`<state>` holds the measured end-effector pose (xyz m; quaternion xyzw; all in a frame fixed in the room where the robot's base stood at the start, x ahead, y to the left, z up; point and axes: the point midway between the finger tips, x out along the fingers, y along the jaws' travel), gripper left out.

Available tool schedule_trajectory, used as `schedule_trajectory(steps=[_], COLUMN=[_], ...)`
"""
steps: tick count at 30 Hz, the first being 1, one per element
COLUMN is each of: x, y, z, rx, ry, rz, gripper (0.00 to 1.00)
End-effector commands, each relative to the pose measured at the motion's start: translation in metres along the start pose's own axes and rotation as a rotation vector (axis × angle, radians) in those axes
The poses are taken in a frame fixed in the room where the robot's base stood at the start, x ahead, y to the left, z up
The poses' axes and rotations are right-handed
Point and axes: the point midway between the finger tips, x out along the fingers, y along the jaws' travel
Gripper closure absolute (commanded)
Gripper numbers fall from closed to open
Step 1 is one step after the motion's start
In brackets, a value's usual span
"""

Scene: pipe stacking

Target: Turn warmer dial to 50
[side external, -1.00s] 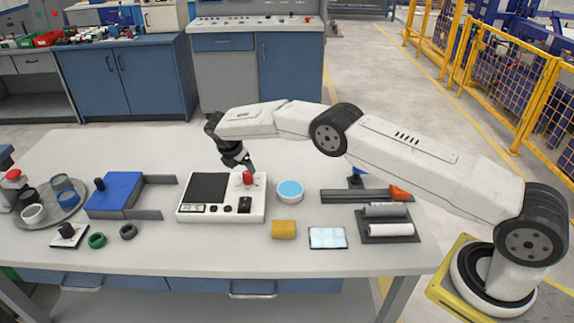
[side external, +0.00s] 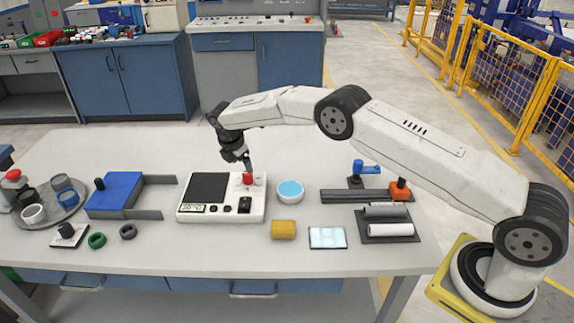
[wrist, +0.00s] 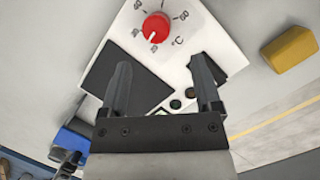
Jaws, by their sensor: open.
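The warmer (side external: 186,214) is a white box with a dark square plate and a small display, standing mid-table. Its red dial (side external: 247,178) sits at the back right of its top. In the wrist view the red dial (wrist: 156,27) shows a white pointer line and a printed °C scale around it; the line points toward the lower side of the dial in that picture. My gripper (side external: 247,168) is at the dial from above. In the wrist view its two fingers are apart with nothing between them, and the dial shows beyond the tips.
A round blue-topped dish (side external: 290,191) stands right of the warmer, with a yellow sponge-like block (side external: 283,229) in front. A blue box (side external: 115,191) is to the left.

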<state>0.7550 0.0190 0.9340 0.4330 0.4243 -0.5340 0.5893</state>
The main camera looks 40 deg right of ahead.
Motion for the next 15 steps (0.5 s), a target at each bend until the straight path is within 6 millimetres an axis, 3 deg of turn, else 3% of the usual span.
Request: schedule_trajectory(steps=[15], x=[0.005], y=[-0.015], z=[0.028], rx=[0.839], ry=[0.482], rz=[0.016], gripper=[0.19])
